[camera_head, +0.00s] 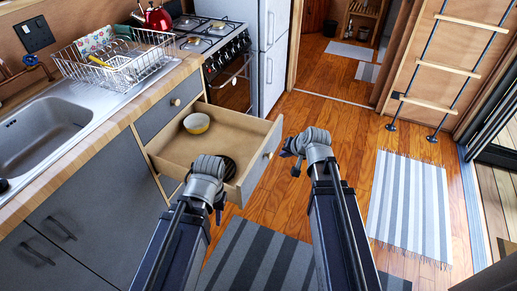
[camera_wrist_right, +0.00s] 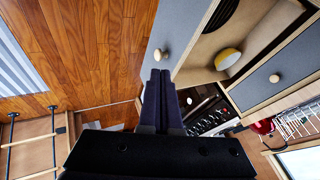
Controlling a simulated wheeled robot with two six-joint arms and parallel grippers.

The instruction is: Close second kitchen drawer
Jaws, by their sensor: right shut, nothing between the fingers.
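The second drawer (camera_head: 205,152) stands pulled out below a closed top drawer (camera_head: 167,105). Its grey front (camera_wrist_right: 187,32) with a round knob (camera_wrist_right: 161,55) shows in the right wrist view. A yellow-and-white bowl (camera_head: 196,123) and a dark ridged round item (camera_head: 229,170) lie inside. My right gripper (camera_head: 291,153) is just right of the drawer front. In the right wrist view its fingers (camera_wrist_right: 160,78) are shut and empty, close to the front; I cannot tell if they touch. My left gripper (camera_head: 219,205) is by the drawer's near side, mostly hidden by its own wrist.
A sink (camera_head: 45,135) and dish rack (camera_head: 112,62) are on the counter at left. A stove (camera_head: 228,68) stands beyond the drawer. Striped rugs (camera_head: 412,205) lie on the wooden floor, which is open right of the drawer. A ladder (camera_head: 447,68) is at the back right.

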